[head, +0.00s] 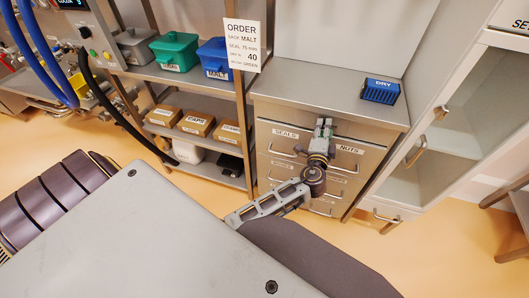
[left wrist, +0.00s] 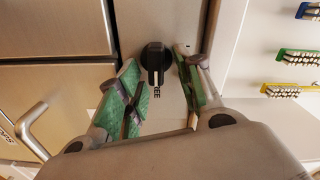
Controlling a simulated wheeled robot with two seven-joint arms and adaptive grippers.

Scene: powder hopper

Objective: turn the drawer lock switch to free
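The drawer lock switch is a black knob (left wrist: 155,56) on the metal cabinet front, seen in the left wrist view. Its grip bar stands upright in that picture, with a pale mark at its lower end. Partly covered letters ending in "EE" are just below it. My left gripper (left wrist: 160,82) is open, with one green-padded finger on each side of the knob; I cannot tell whether either touches it. In the head view my left gripper (head: 324,130) is at the drawer cabinet (head: 277,115), between the SEALS and NUTS labels, and hides the switch. My right gripper is out of view.
Drawer handles stick out beside my left gripper, such as the NUTS handle (head: 343,168). A blue DRY box (head: 380,91) stands on the cabinet top. Left is a shelf with bins and cartons (head: 196,122); right is an open-shelved cabinet (head: 450,130).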

